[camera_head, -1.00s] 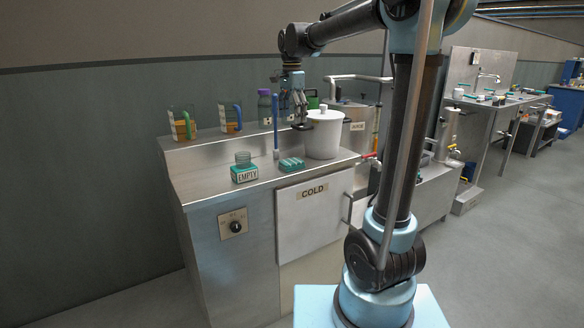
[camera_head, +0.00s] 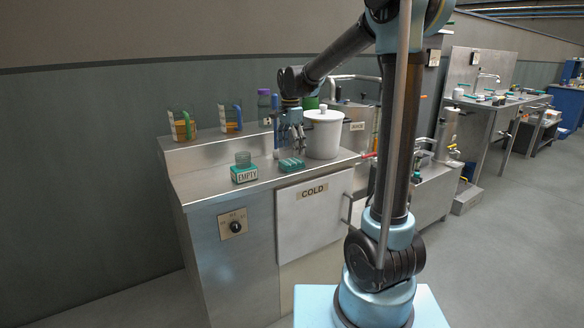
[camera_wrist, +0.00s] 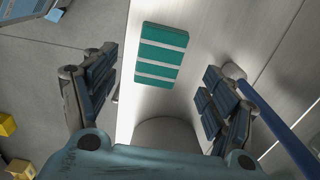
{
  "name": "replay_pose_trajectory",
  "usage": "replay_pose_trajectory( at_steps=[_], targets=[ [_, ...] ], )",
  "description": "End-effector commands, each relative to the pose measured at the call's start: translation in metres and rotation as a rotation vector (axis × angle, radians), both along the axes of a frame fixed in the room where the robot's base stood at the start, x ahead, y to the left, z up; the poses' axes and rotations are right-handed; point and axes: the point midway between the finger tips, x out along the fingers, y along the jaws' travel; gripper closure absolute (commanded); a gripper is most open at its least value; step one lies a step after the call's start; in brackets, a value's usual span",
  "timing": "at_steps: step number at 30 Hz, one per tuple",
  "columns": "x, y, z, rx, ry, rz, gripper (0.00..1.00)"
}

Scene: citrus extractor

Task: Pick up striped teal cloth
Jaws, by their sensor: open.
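The striped teal cloth (camera_head: 291,165) lies on the steel counter near its front edge, a small folded block with pale stripes. In the wrist view the cloth (camera_wrist: 161,56) is flat on the counter, beyond my fingertips and between their lines. My gripper (camera_head: 291,147) is above the cloth, pointing down, in the head view. In the wrist view my gripper (camera_wrist: 160,85) has its two fingers spread wide, with nothing between them. The cloth is apart from both fingers.
A white lidded pot (camera_head: 323,136) stands close to the right of the cloth. A teal-based jar labelled EMPTY (camera_head: 244,170) stands to the left. A blue-handled tool (camera_wrist: 272,122) is by the right finger. Beakers (camera_head: 182,124) stand on the back ledge. The front counter between jar and cloth is clear.

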Motion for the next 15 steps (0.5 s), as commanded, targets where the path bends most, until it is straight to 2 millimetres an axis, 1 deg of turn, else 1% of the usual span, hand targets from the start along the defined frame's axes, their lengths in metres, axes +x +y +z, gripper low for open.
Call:
replay_pose_trajectory(
  at_steps=[4,12,15],
  targets=[
    [0.001,0.000,-0.010,0.000,0.000,0.000,0.22],
    [0.001,0.000,-0.044,0.000,0.000,0.000,0.22],
    [0.001,-0.001,-0.050,0.000,0.000,0.000,0.22]
  ],
)
